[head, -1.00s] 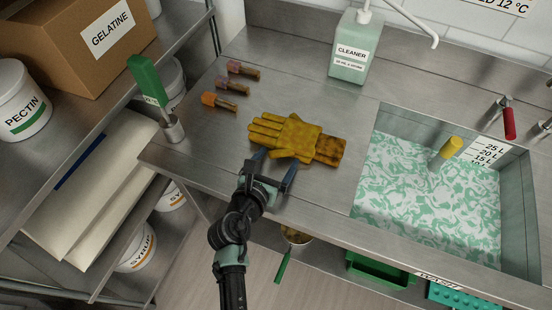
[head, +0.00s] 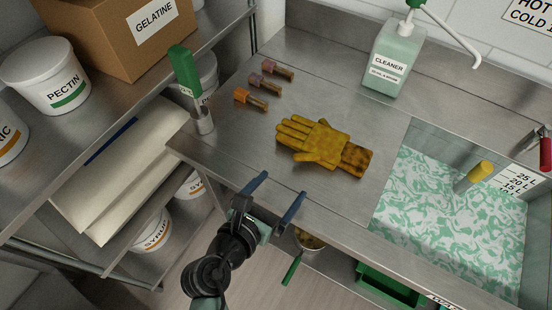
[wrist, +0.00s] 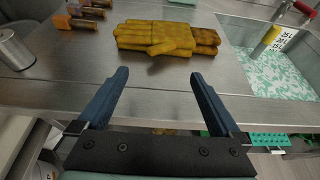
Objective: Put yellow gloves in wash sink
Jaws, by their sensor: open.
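The yellow gloves (head: 318,143) lie flat on the steel counter left of the sink, fingers to the left and stained brown cuff to the right. They also show in the wrist view (wrist: 165,37), ahead of the fingertips. The wash sink (head: 445,215) is sunk in the counter on the right, filled with green-and-white foamy water. A yellow-topped thing (head: 480,172) stands up in it near the level scale. My gripper (head: 279,190) is open and empty at the counter's front edge, short of the gloves and apart from them. Its two blue fingers also show in the wrist view (wrist: 158,80).
Several small brushes or bottles (head: 262,85) lie behind and left of the gloves. A green-handled tool stands in a steel holder (head: 201,120) at the counter's left corner. A cleaner bottle (head: 391,65) stands at the back. Bare counter (head: 345,195) lies between gloves and sink.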

